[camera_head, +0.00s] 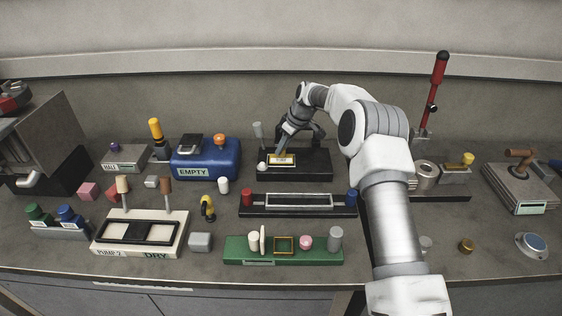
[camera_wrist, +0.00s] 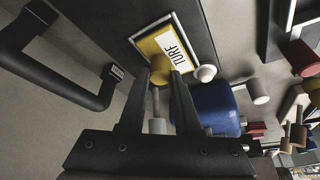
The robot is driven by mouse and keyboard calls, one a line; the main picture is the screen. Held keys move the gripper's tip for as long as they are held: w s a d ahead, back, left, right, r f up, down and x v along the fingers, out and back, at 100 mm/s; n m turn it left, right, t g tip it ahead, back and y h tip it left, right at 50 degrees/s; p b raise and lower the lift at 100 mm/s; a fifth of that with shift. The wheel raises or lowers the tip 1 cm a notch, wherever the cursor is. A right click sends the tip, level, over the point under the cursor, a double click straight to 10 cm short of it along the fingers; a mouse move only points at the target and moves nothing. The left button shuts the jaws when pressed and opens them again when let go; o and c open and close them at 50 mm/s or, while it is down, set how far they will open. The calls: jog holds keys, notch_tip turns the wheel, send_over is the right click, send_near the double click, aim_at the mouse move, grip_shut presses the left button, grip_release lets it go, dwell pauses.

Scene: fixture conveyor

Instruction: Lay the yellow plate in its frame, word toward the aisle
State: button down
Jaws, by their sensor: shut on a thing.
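The yellow plate (camera_head: 281,162) is at the left end of a black fixture (camera_head: 315,165) at the back middle. In the wrist view the yellow plate (camera_wrist: 152,50) has a white label reading TURF and a pale border around it. The word in the head view is too small to read. My gripper (camera_head: 281,149) reaches down from behind the plate. In the wrist view my gripper (camera_wrist: 160,82) is shut on the round yellow knob (camera_wrist: 161,68) at the plate's edge. I cannot tell whether the plate lies flush within the pale border.
A white knob (camera_wrist: 206,73) and a blue tank (camera_head: 206,158) labelled EMPTY stand to the left. A dark curved handle (camera_wrist: 70,80) is close by in the wrist view. A long black fixture (camera_head: 250,212) and a green rack (camera_head: 235,248) lie in front. A red lever (camera_head: 438,80) stands right.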

dwell(0.5)
jog(key=shift+r, duration=0.3)
jog(key=shift+a, duration=0.1)
dwell(0.5)
jog(key=shift+f+b, duration=0.3)
jog(key=shift+f, duration=0.1)
jog(key=shift+r, duration=0.1)
dwell(0.5)
jog(key=shift+r, duration=0.3)
